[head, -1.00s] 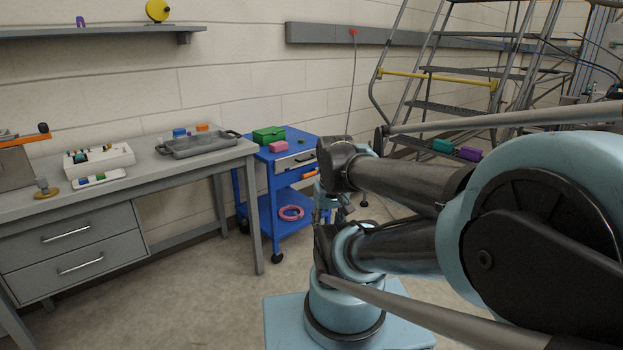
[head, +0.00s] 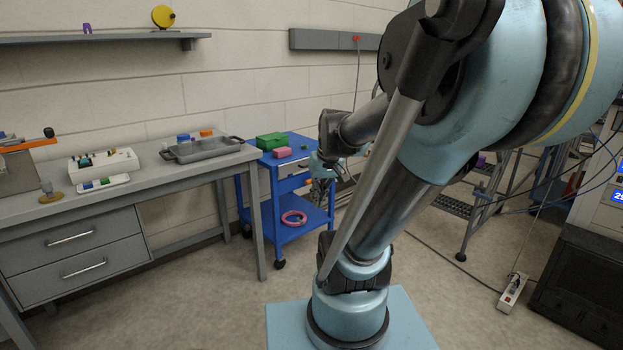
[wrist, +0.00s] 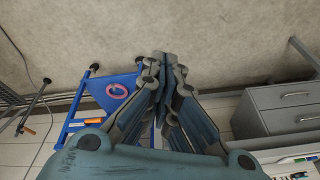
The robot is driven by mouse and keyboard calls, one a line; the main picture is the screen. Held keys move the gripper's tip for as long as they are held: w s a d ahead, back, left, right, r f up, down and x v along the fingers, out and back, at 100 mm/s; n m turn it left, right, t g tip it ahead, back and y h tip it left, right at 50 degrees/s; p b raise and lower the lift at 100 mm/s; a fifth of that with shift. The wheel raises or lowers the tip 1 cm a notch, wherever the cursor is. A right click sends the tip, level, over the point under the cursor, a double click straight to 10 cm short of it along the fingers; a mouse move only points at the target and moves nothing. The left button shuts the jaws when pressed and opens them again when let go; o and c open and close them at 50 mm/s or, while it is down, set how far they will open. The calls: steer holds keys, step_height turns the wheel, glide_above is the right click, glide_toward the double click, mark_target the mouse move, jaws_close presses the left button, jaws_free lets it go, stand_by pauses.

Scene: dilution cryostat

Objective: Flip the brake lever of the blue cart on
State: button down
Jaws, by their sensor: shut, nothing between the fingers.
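The blue cart (head: 290,233) stands against the wall, just right of the grey bench, with a drawer on its upper level. In the wrist view the cart (wrist: 112,98) shows left of my fingers. An orange part (wrist: 92,121) shows at the cart's edge; I cannot tell whether it is the brake lever, or how any lever is set. My gripper (wrist: 167,60) is shut and empty, pointing down. In the head view my gripper (head: 320,192) is in front of the cart's right side and hides part of it. I cannot tell whether it touches the cart.
A green box (head: 270,141) and a pink block (head: 282,153) lie on the cart's top. A pink ring (head: 293,218) lies on its lower shelf. The grey bench (head: 215,163) borders the cart on the left. A step ladder (head: 490,200) stands at right.

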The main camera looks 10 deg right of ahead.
steer(key=w+d+r+n+t+y, duration=0.1)
steer(key=w+t, duration=0.1)
steer(key=w, duration=1.4)
steer(key=w+d+r+n+t+y, duration=0.1)
steer(key=w+d+n+y, duration=0.1)
steer(key=w, duration=1.4)
steer(key=w+d+f+t, duration=0.1)
steer(key=w+d+f, duration=0.2)
steer(key=w+f, duration=0.3)
steer(key=w+d+f+n+t, duration=0.1)
steer(key=w+d+f, duration=0.3)
steer(key=w, duration=0.6)
steer(key=w+d+f+t+y, duration=0.1)
steer(key=w+d+f, duration=0.3)
steer(key=w+f, duration=0.4)
steer(key=shift+w+t, duration=0.3)
steer(key=shift+w, duration=0.05)
steer(key=x, duration=1)
steer(key=shift+r, duration=0.15)
